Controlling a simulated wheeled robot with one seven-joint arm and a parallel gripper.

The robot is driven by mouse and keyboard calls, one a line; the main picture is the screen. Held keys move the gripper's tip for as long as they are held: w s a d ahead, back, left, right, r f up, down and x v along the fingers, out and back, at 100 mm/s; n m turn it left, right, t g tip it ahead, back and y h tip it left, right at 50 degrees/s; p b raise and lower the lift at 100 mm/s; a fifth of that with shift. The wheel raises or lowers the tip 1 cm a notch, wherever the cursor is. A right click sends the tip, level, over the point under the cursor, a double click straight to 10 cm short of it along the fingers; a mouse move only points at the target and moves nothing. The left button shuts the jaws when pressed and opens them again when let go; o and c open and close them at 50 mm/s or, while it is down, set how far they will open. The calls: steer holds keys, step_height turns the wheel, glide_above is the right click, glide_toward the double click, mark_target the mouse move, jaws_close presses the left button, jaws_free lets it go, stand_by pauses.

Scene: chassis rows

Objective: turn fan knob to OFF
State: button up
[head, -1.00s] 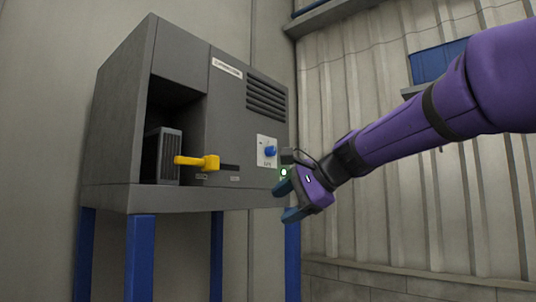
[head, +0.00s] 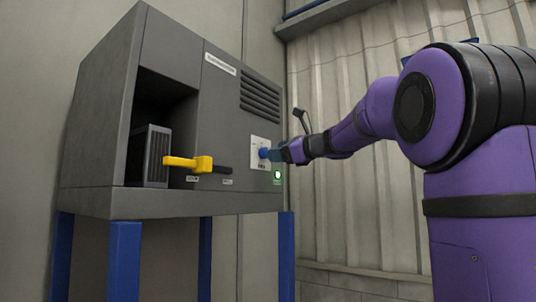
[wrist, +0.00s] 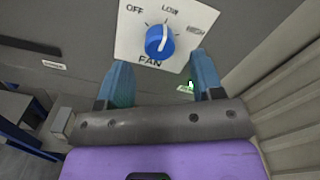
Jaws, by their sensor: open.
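The blue fan knob (head: 264,153) sits on a white plate (head: 260,143) on the front of the grey cabinet. In the wrist view the knob (wrist: 157,42) is near the top, with its white mark pointing up towards LOW. The plate (wrist: 128,45) carries the words OFF, LOW, HIGH and FAN. My gripper (wrist: 162,68) is open and empty, its two blue fingers spread below the knob in the wrist view, one towards each side. In the head view my gripper (head: 279,152) is close in front of the knob; I cannot tell whether it touches.
The grey cabinet (head: 100,130) stands on blue legs. A yellow handle (head: 187,162) sticks out at its left, beside a finned block (head: 150,160) in an open bay. A green light (head: 277,175) is below the knob. A corrugated wall (head: 350,70) is at the right.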

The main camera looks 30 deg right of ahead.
steer(key=shift+x, duration=2.15)
steer(key=c, duration=0.9)
